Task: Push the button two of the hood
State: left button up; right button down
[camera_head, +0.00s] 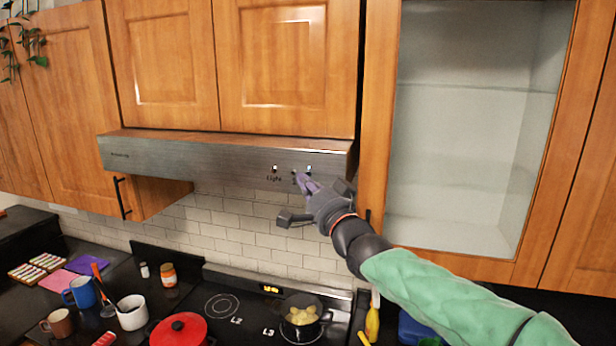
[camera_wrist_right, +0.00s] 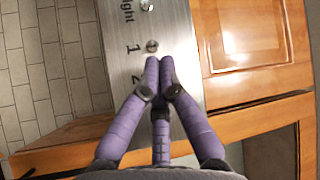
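The metal range hood (camera_head: 200,158) hangs under the wooden cabinets, with small buttons near the right end of its front. The word "Light" stands below the leftmost button (camera_head: 275,168). In the right wrist view the labels "1" and "2" show on the hood panel (camera_wrist_right: 180,40), and a round button (camera_wrist_right: 151,46) sits beside the "1". My right gripper (camera_head: 304,180) points at the panel, its purple fingertips together and empty. In the wrist view its fingertips (camera_wrist_right: 159,62) lie over the area beside the "2", hiding the button there. I cannot tell whether they touch the panel. My left gripper is not in view.
Wooden cabinets (camera_head: 285,60) rise above the hood, and an open-looking cabinet (camera_head: 460,130) stands to the right of it. Below are the stove (camera_head: 245,310), a red pot (camera_head: 180,330), a pan with food (camera_head: 302,318) and several mugs. Space before the hood's left part is free.

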jog(key=s+b, duration=0.1)
jog(key=s, duration=0.1)
jog(key=s+a+b, duration=0.1)
jog(key=s, duration=0.2)
jog(key=shift+s+a+b, duration=0.35)
jog(key=shift+a+b, duration=0.05)
jog(key=c, duration=2)
grip_release()
jog(key=shift+f, duration=0.1)
